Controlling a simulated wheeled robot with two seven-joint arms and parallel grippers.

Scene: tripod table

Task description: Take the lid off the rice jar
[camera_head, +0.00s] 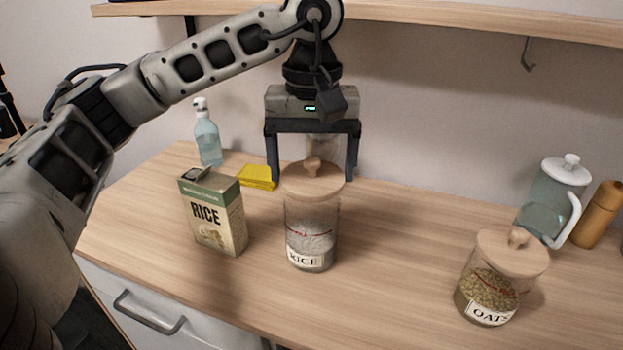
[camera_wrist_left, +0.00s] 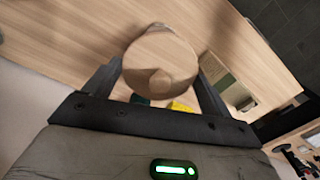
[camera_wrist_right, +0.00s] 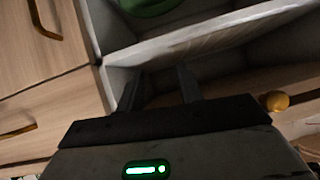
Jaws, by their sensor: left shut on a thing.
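The rice jar (camera_head: 310,235) is clear glass with a RICE label and white grains, upright on the counter. Its round wooden lid (camera_head: 328,186) with a knob is at the jar's top; no clear gap shows between lid and glass. My left gripper (camera_head: 313,172) comes from above and behind, its two fingers shut on opposite sides of the lid. The left wrist view shows the lid (camera_wrist_left: 160,55) between the fingers (camera_wrist_left: 158,75). My right gripper (camera_wrist_right: 160,88) is open and empty, low by a white compartment, out of the head view.
A RICE box (camera_head: 215,215) stands left of the jar. A yellow cloth or sponge (camera_head: 257,176) and a spray bottle (camera_head: 207,135) are behind. Another glass container (camera_head: 328,150) is behind my gripper. The oats jar (camera_head: 490,292), pitcher (camera_head: 553,200) and brown bottle (camera_head: 597,218) are right.

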